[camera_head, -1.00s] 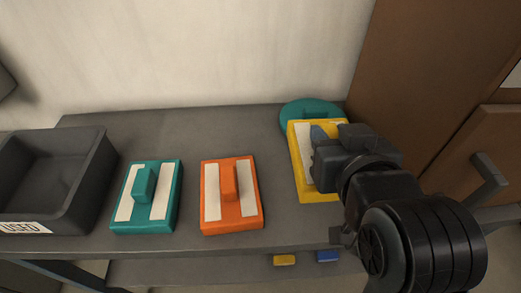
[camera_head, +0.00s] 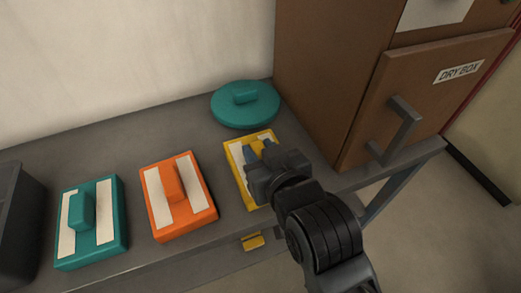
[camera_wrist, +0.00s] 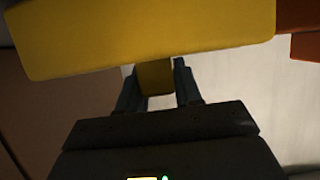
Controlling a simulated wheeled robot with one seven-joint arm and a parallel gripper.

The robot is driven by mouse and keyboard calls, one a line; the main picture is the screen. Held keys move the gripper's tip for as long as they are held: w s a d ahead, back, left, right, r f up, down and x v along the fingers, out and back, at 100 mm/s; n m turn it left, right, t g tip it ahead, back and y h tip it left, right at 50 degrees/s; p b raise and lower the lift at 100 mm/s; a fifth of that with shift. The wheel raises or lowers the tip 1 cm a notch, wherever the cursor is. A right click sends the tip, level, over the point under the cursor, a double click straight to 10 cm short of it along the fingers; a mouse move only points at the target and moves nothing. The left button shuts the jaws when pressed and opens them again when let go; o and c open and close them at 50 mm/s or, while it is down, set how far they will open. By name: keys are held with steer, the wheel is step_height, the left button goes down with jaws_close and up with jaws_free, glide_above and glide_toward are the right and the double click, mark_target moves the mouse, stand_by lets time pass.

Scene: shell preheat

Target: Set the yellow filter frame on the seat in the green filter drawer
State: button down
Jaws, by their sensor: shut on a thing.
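The yellow filter frame (camera_head: 238,165) is a flat yellow slab with pale strips on top. In the head view it is partly hidden by my gripper (camera_head: 261,152), which reaches over it from the lower right. The wrist view shows my gripper (camera_wrist: 155,77) with its two fingers shut on the handle below the frame's yellow body (camera_wrist: 150,35). Whether the frame touches the bench or hangs just above it I cannot tell. No green filter drawer or seat shows in these views.
An orange frame (camera_head: 160,215) and a teal frame (camera_head: 110,225) lie on the grey bench (camera_head: 150,135) to the left. A round teal lid (camera_head: 225,110) lies behind. The brown dry box (camera_head: 345,130) stands close on the right, its handle (camera_head: 404,125) sticking out.

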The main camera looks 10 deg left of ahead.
steer(key=c, duration=0.8)
jaws_free()
steer(key=shift+f, duration=0.1)
steer(key=v, duration=1.2)
steer(key=shift+r, duration=0.25)
